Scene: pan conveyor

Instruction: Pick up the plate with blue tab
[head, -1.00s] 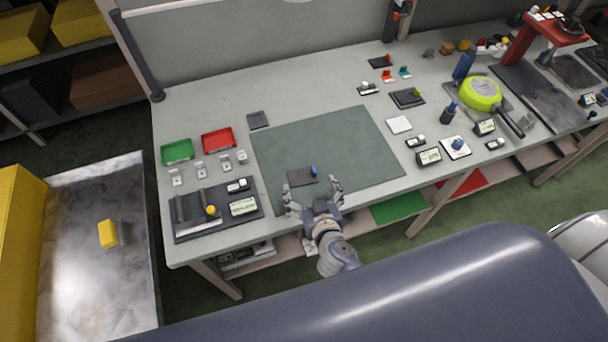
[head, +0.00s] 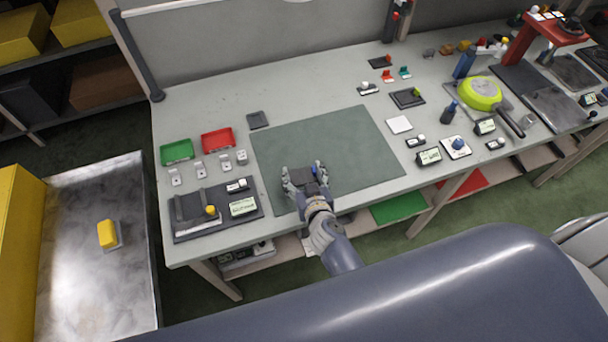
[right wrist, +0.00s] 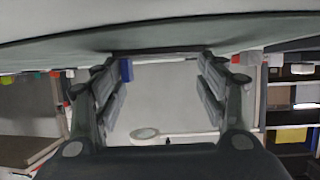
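The plate with the blue tab is a small dark square plate (head: 305,188) lying on the green-grey mat (head: 350,140). Its blue tab (head: 314,169) stands at its right side. My right gripper (head: 307,178) is low at the mat with its fingers spread, one on each side of the plate. In the right wrist view the plate shows edge-on as a dark strip (right wrist: 155,51), with the blue tab (right wrist: 126,69) near the left finger. The fingers (right wrist: 158,80) stand wide apart there; firm contact cannot be made out. My left gripper is not in view.
Left of the mat is a dark tray (head: 190,228) with a yellow knob. Green (head: 177,151) and red (head: 217,140) bins stand behind it. A white square plate (head: 399,124) and small devices lie to the right. The mat's back part is clear.

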